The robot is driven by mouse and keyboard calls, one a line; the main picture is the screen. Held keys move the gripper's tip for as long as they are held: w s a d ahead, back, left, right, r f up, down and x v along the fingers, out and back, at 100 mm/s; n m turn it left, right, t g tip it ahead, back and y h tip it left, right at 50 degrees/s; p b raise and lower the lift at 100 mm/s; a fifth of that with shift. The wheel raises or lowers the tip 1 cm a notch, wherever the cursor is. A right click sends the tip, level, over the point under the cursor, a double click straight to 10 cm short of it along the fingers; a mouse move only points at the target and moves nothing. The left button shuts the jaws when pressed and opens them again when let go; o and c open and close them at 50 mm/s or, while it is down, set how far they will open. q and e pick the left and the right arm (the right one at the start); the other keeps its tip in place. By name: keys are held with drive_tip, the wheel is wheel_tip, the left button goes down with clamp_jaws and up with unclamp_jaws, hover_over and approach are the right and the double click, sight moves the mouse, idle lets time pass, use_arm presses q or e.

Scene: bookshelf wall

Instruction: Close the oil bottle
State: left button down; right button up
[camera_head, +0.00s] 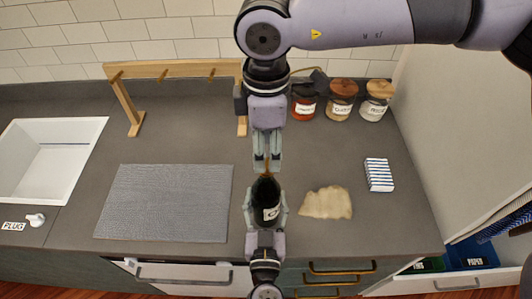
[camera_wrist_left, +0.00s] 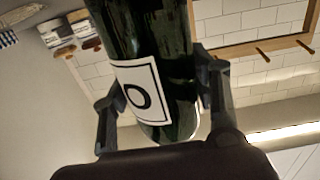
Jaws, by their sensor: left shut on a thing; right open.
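The dark oil bottle (camera_head: 266,190) with a white label is at the front middle of the counter in the head view. My left gripper (camera_head: 265,203) is shut around its body from the front side. The left wrist view shows the bottle (camera_wrist_left: 160,70) between both fingers, its label marked with a large "O". My right gripper (camera_head: 267,163) points down just beyond the bottle's top, its fingers open and close together. A small tan-orange piece, perhaps the stopper, shows between the right fingertips and the bottle top. I cannot tell whether it sits in the neck.
A grey mat (camera_head: 165,203) lies to the left, with a white sink (camera_head: 50,160) farther left. A beige cloth (camera_head: 327,203) and a blue-striped box (camera_head: 379,175) lie to the right. Several jars (camera_head: 341,100) and a wooden rack (camera_head: 172,70) stand at the back.

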drive_tip(key=shift+r, duration=0.35)
